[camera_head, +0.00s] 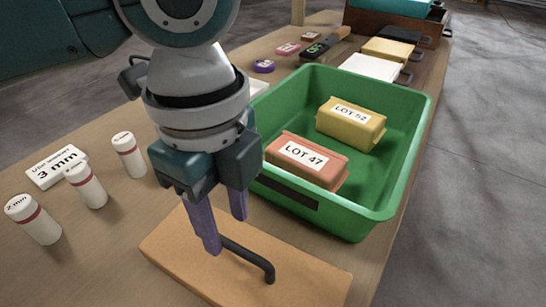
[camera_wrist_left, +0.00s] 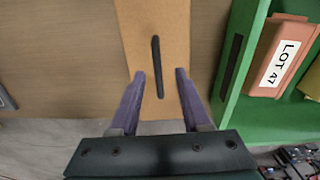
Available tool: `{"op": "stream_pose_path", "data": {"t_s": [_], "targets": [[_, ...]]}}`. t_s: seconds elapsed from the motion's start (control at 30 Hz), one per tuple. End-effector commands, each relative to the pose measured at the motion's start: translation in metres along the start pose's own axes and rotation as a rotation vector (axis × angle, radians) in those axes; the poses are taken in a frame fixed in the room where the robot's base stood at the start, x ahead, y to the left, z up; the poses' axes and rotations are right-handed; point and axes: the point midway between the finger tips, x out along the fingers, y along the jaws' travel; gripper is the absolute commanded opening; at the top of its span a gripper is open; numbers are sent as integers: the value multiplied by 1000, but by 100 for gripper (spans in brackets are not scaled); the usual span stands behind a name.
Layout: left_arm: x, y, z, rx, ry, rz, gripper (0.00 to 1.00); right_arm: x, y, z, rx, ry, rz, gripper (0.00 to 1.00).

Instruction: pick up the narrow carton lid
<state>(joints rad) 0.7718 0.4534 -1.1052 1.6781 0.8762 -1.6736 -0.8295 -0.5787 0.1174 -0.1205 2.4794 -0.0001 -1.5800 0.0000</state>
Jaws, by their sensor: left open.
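The narrow carton lid (camera_head: 185,258) is a flat tan board lying at the front of the table, with a dark bar handle (camera_head: 252,257) on it. The lid (camera_wrist_left: 176,20) and its upright-looking handle (camera_wrist_left: 156,52) also show in the left wrist view. In the left wrist view the two purple fingers (camera_wrist_left: 160,74) are on either side of the handle, with gaps. My right gripper is not in view.
A green bin (camera_head: 400,150) stands close right of the lid, holding a LOT 47 pack (camera_head: 310,178) and a yellow LOT 52 pack (camera_head: 350,130). White vials (camera_head: 128,155) and a 3 mm label block (camera_head: 45,178) stand left. Small items lie behind.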

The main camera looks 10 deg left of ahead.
Motion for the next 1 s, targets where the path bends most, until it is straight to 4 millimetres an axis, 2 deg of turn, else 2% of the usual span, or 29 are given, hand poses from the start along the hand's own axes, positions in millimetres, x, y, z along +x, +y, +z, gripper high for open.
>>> {"op": "stream_pose_path", "data": {"t_s": [0.23,0.33,0.63,1.0], "targets": [[34,5,-12,0,0,3,47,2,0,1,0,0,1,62],[48,4,-11,-2,0,1,47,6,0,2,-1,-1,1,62],[52,4,-11,0,0,-2,47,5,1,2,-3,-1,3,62],[52,4,-11,0,0,-2,6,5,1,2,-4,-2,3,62]]}}
